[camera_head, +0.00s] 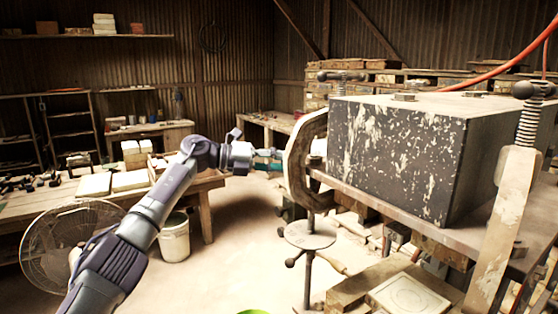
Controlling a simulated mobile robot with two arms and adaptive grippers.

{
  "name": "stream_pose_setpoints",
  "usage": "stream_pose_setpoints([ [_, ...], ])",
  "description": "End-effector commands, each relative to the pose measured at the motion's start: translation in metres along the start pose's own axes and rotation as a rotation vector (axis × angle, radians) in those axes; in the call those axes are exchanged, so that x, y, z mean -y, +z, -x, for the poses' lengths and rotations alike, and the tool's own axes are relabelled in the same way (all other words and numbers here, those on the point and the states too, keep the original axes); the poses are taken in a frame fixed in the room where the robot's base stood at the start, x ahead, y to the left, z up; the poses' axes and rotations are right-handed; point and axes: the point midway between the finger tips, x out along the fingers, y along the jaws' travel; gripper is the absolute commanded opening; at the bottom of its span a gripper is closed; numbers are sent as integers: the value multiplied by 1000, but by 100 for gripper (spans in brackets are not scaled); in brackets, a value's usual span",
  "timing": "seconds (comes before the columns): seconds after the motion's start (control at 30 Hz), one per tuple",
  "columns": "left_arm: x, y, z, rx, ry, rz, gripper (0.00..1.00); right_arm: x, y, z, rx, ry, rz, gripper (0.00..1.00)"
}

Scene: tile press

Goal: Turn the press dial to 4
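The press is a large dark block (400,150) with flaked white paint on a bench at the right, with a pale curved clamp frame (298,165) at its left end. A round grey disc (310,235) sits on a vertical rod below this frame. I cannot make out a numbered dial. My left arm reaches up from the bottom, and my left gripper (264,160) is small and pointed towards the clamp frame, just left of it. Its fingers are too indistinct to tell open from shut, and I cannot tell whether it touches anything. My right gripper is out of view.
A wooden table (50,200) with pale blocks stands at the left. A white bucket (174,238) and a wire fan guard (60,245) are near my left arm. Bare floor (245,225) lies between table and press. A square tile (408,297) lies at the lower right.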

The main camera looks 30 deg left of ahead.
Motion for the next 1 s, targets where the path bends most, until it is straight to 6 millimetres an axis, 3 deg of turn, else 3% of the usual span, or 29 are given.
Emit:
stream_pose_setpoints([
  [0.4, 1, 0, 0, -5, 65, -157, 0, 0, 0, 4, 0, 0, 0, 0],
  [0.9, 0, -1, 0, -7, 72, -171, 0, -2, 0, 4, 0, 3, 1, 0],
  [0.93, 0, -1, 0, -7, 72, -171, 34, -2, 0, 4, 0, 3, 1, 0],
  [1.0, 0, -1, 0, -7, 72, -171, 46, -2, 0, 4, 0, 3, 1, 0],
])
